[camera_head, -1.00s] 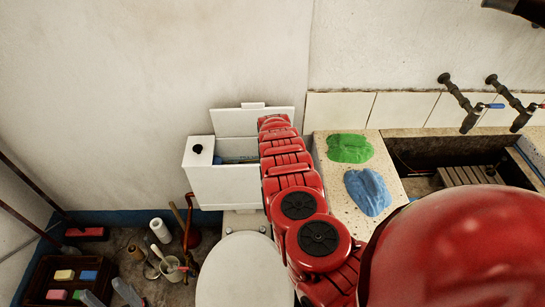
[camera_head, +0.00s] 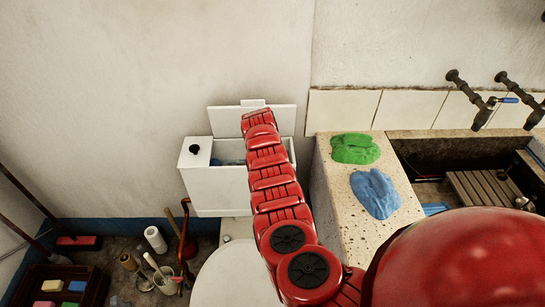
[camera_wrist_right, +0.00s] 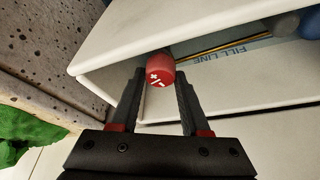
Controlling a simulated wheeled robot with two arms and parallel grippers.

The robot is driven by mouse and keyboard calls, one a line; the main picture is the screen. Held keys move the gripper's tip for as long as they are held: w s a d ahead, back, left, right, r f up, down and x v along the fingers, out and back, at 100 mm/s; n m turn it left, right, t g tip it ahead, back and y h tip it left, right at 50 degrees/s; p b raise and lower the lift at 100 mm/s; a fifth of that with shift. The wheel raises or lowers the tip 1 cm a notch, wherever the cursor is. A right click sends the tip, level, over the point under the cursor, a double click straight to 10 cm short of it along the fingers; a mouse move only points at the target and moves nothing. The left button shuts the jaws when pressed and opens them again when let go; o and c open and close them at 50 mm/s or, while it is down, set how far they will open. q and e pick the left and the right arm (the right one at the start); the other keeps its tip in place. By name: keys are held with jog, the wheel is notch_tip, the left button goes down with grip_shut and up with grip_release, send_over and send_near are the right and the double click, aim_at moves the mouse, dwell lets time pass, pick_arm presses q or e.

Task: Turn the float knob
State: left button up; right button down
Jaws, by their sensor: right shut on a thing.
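The float knob (camera_wrist_right: 160,70) is a small red cap with white plus and minus marks, just inside the wall of the open white cistern (camera_wrist_right: 240,98). My right gripper (camera_wrist_right: 160,78) is shut on the knob, with one dark finger on each side of it. In the head view the cistern (camera_head: 218,188) stands against the wall behind the toilet. My red right arm reaches over its right part and hides the knob and the gripper there. A "FILL LINE" label (camera_wrist_right: 240,52) shows inside the cistern. My left gripper is not in view.
The raised lid (camera_head: 225,119) stands behind the cistern, and a black button (camera_head: 195,149) is on its left. A speckled stone ledge (camera_head: 345,215) with a green cloth (camera_head: 355,148) and a blue cloth (camera_head: 375,193) borders it on the right. Brushes and a crate (camera_head: 90,295) stand left.

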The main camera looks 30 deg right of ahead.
jog(key=shift+w+a, duration=0.15)
jog(key=shift+a, duration=0.05)
jog(key=shift+c, duration=1.9)
grip_release()
jog(key=shift+a+r, duration=0.1)
jog(key=shift+r, duration=0.35)
jog(key=b+v, duration=0.1)
jog(key=v, duration=1.5)
jog(key=shift+a+r, duration=0.15)
jog(key=shift+r, duration=0.2)
